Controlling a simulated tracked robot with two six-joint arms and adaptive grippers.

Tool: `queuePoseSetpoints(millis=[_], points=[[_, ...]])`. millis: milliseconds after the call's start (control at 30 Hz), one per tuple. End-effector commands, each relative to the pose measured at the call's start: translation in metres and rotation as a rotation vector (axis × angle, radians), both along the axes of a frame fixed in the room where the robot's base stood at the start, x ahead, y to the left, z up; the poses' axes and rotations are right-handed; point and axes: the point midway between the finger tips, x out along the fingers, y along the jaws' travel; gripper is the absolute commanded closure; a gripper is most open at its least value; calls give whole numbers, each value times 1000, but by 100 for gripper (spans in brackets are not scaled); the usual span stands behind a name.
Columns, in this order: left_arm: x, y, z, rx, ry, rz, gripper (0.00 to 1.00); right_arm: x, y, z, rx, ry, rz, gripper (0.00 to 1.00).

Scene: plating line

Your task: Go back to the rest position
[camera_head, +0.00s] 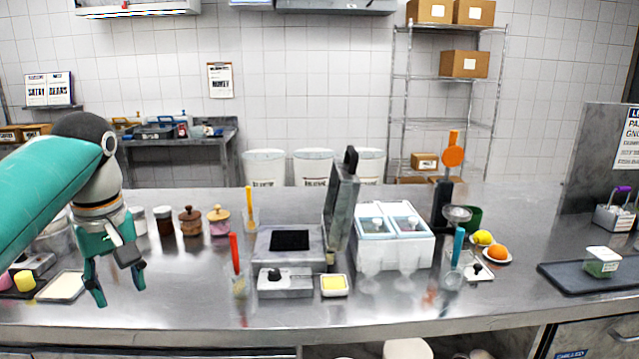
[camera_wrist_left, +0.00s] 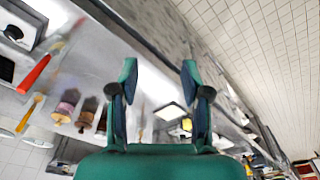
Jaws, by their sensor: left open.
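My left gripper (camera_head: 117,283) hangs over the left part of the steel counter (camera_head: 200,300) in the head view. Its two teal fingers are apart, with nothing between them that I can see as held. The left wrist view also shows the open left gripper (camera_wrist_left: 160,85), tilted, with the counter and tile wall behind it. My right gripper is in neither view.
A waffle-type press (camera_head: 343,205) stands open at the middle. A white two-bin container (camera_head: 395,250), a butter dish (camera_head: 334,286), jars (camera_head: 190,222) and a dark tray (camera_head: 570,280) stand on the counter. A pale board (camera_head: 62,287) lies left of the gripper.

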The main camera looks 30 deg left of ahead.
Motion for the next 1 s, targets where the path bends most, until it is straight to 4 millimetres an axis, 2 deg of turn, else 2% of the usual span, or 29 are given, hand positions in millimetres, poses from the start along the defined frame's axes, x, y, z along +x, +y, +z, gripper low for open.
queuePoseSetpoints(millis=[167,367,467,567,600,667,700,767,800,867,900,1000], points=[[37,-10,-32,-12,7,-113,52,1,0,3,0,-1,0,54],[83,-30,-86,-39,5,-270,52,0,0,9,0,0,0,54],[109,-49,-125,-64,0,-372,52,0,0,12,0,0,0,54],[134,-80,-179,-107,-9,-500,52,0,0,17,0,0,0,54],[142,-96,-204,-128,-16,-556,52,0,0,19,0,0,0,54],[151,-122,-241,-163,-30,-636,52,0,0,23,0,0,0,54],[153,-140,-266,-185,-40,-685,52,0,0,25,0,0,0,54],[152,-169,-302,-222,-57,-754,52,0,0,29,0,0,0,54],[148,-189,-326,-246,-67,-797,52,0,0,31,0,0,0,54],[136,-218,-359,-281,-84,-855,52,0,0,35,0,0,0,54],[125,-238,-380,-303,-95,-891,52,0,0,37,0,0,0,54],[87,-284,-425,-349,-117,-968,52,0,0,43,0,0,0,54]])
